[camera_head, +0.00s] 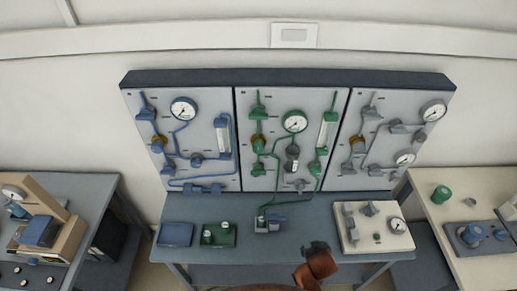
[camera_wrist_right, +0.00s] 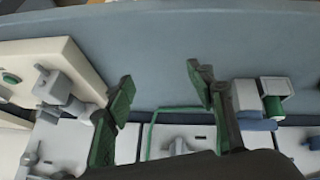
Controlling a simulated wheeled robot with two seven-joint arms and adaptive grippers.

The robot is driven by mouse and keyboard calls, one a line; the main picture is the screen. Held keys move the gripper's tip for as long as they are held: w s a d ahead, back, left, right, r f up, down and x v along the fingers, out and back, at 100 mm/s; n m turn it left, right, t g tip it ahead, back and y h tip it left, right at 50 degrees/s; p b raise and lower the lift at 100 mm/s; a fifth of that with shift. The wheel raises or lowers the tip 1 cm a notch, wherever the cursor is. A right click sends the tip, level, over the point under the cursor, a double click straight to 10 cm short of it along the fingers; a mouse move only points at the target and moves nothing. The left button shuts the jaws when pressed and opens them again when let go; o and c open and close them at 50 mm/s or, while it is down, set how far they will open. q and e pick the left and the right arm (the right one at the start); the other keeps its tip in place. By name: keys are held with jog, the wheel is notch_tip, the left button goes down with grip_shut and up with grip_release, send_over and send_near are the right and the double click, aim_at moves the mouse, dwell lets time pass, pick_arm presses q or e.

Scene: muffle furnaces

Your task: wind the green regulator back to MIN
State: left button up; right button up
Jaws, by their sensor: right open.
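The green-piped panel (camera_head: 277,178) is the middle of three wall panels in the head view. In the head view the right arm's end is low, in front of the bench, well away from the regulator. My left gripper is in neither view.
The bench (camera_head: 310,212) holds a blue box (camera_head: 175,235), a green block (camera_head: 219,235), a grey unit (camera_head: 268,223) with green tubing, and a white box (camera_head: 373,228) with a gauge. Blue and grey panels flank the green one. Side tables stand left and right.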

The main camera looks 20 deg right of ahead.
jog(key=w+a+r+t+h, duration=0.1)
jog(key=w+a+r+t, duration=0.1)
jog(key=w+r, duration=0.4)
jog(key=t+h+p, duration=0.1)
jog(key=t+p, duration=0.1)
jog(key=t, duration=0.7)
send_near(258, 151)
jog(key=w, duration=0.3)
jog(key=shift+m, duration=0.3)
jog(key=x, duration=0.5)
jog(key=d+p+x, duration=0.1)
jog(key=x, duration=0.1)
jog(key=shift+w, duration=0.1)
jog(key=shift+c, duration=0.7)
jog(key=c, duration=1)
